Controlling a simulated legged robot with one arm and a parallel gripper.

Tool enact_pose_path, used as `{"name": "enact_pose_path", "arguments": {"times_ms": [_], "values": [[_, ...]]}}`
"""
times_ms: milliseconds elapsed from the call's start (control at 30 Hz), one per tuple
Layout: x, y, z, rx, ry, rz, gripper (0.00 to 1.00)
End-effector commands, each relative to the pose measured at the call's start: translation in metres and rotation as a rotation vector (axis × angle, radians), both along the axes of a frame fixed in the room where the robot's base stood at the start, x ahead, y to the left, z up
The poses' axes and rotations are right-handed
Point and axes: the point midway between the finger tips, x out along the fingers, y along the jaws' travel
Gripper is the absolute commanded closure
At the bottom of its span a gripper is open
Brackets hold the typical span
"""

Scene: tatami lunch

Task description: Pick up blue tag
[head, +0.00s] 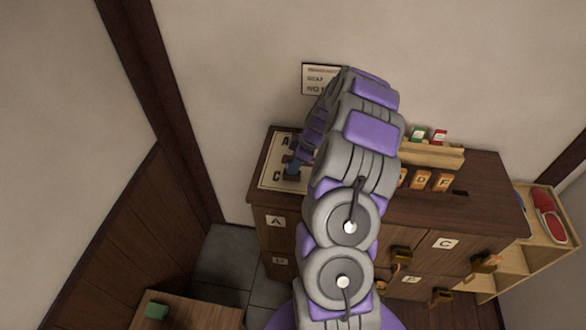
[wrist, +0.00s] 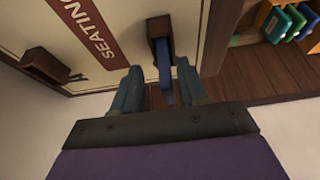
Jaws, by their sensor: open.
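In the wrist view the blue tag (wrist: 165,72) sits at a dark wooden block (wrist: 160,27) on the seating board (wrist: 125,12). My gripper (wrist: 160,80) is open, with one teal finger on each side of the tag's near end. The tag lies between the fingers, closer to the right one; I cannot tell whether they touch. In the head view my arm reaches over the left side of the cabinet to the seating board (head: 270,178), where letters A and C show. My arm hides part of the board there.
The wooden cabinet (head: 470,205) has lettered drawers with brass-coloured fittings. A tag rack (head: 435,153) with green and red tags stands at its back right. A shelf with red shoes (head: 548,215) is at the right. A green piece (head: 156,310) lies on a low wooden surface, lower left.

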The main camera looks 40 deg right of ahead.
Motion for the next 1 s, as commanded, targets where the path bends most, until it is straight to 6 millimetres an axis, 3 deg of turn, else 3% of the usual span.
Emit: {"name": "enact_pose_path", "arguments": {"times_ms": [100,333,767,1000], "values": [[0.0026,0.0064,-0.0124,0.001,0.003,0.001,0.57],[0.0033,0.0069,-0.0132,-0.001,0.001,0.0,0.57],[0.0032,0.0041,-0.0144,0.002,0.001,0.0,0.99],[0.0034,0.0057,-0.0138,0.0,0.001,0.0,1.0]]}}
